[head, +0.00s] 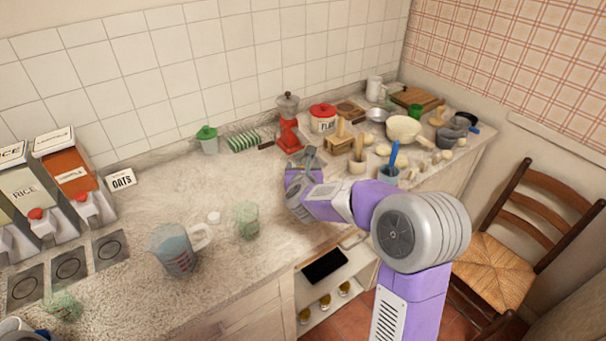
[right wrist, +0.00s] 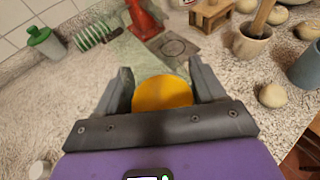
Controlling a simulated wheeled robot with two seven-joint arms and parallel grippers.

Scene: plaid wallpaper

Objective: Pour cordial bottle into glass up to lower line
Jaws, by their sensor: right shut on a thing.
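My right gripper (head: 308,165) is over the counter, right of centre in the head view. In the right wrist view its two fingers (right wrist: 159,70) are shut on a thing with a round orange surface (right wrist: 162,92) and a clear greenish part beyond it. This looks like the cordial bottle, but my gripper hides most of it in the head view. A greenish clear glass (head: 246,219) stands on the counter left of the gripper, apart from it. Its lines and any contents are too small to tell. My left gripper is not in view.
A measuring jug (head: 175,252) with red marks and a small white cap (head: 213,217) are left of the glass. Another greenish glass (head: 62,306) is at lower left. A red grinder (head: 289,135) and crowded kitchenware lie beyond the gripper. The counter behind the glass is clear.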

